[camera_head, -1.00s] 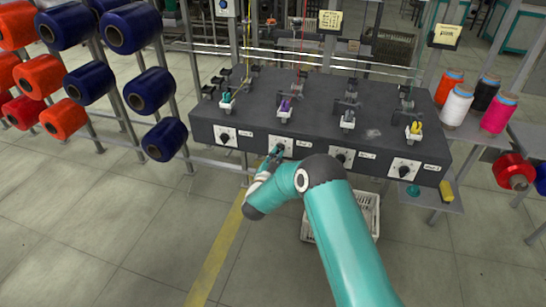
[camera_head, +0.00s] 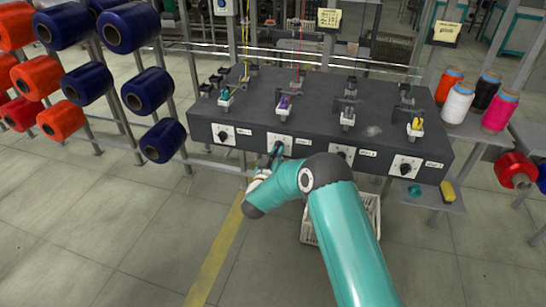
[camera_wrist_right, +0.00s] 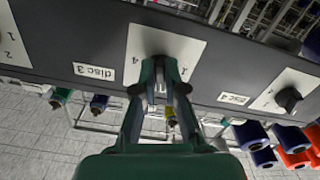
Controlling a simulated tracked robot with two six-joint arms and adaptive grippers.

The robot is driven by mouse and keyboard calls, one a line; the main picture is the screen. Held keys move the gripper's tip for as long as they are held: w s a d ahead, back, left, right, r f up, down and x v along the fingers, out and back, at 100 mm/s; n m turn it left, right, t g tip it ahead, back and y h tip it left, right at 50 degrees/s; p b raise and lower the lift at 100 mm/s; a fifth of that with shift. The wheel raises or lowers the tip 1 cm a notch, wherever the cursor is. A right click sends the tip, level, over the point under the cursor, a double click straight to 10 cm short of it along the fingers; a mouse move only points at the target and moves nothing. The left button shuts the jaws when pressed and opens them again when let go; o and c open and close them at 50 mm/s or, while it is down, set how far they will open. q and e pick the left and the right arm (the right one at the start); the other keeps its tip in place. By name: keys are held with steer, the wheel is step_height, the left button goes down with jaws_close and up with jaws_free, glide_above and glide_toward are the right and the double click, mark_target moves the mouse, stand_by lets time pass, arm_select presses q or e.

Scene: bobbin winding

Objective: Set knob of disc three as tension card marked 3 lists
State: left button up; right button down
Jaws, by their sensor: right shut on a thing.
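My right gripper (camera_head: 277,149) is at the second dial plate (camera_head: 280,141) from the left on the dark tension box. In the right wrist view, its fingers (camera_wrist_right: 161,75) are closed over the knob on a white plate (camera_wrist_right: 186,48) beside the label "disc 3" (camera_wrist_right: 94,72). The fingers hide the knob and its pointer; a "4" shows on the plate's left side. Two cream cards hang at the back, one near the middle (camera_head: 329,18) and one at right (camera_head: 447,32); their writing is too small to read. My left gripper is not in view.
The neighbouring plate (camera_wrist_right: 286,98) with a black knob is labelled "disc 4" (camera_wrist_right: 233,99). Blue spools (camera_head: 146,90) and orange spools stand on the left rack. Thread cones (camera_head: 457,104) stand on the right shelf. A white crate (camera_head: 369,215) sits below the box.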

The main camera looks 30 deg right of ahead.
steer(key=shift+w+d+r+n+h, duration=0.1)
steer(key=shift+d+r+n+h, duration=0.1)
steer(key=shift+r+n, duration=0.3)
steer(key=shift+w+d+r+n+h, duration=0.15)
steer(key=shift+r+n, duration=0.2)
steer(key=shift+n, duration=0.25)
steer(key=shift+s, duration=0.1)
steer(key=c, duration=1.3)
jaws_free()
steer(key=shift+c, duration=0.2)
steer(key=o, duration=0.6)
steer(key=shift+w+f, duration=0.25)
steer(key=shift+f, duration=0.1)
steer(key=shift+a, duration=0.1)
